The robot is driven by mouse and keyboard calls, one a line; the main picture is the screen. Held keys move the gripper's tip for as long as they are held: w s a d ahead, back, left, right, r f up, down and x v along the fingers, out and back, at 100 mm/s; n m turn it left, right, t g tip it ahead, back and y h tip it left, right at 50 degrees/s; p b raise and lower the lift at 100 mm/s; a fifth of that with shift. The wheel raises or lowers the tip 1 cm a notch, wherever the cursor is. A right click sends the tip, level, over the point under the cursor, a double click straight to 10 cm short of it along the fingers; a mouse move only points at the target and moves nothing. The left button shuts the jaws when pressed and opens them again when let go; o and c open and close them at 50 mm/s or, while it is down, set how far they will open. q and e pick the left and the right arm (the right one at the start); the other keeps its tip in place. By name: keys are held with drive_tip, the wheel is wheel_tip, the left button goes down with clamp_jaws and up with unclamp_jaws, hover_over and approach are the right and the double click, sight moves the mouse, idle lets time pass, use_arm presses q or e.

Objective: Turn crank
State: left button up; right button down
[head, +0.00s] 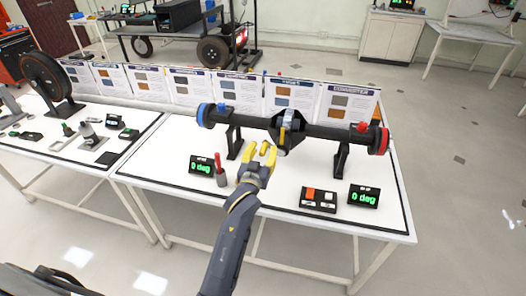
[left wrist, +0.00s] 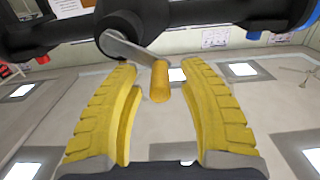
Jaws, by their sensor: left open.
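A dark axle (head: 335,132) with a blue left end and a red right end rests across two black stands on the white table. A crank with a metal arm (left wrist: 128,47) and a yellow handle (left wrist: 160,82) is on its central housing (head: 288,122). The handle also shows in the head view (head: 282,135). My left gripper (head: 263,150), with yellow fingers, is open just in front of the housing. In the left wrist view the handle appears between the spread fingers (left wrist: 157,68), with a gap on both sides. My right gripper is not in view.
Two small displays read 0 deg, one at left (head: 202,166) and one at right (head: 363,196). A button box (head: 318,199) sits at front right. Information boards (head: 285,97) line the table's back.

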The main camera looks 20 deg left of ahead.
use_arm(q)
clamp_jaws()
idle(0.3)
idle(0.3)
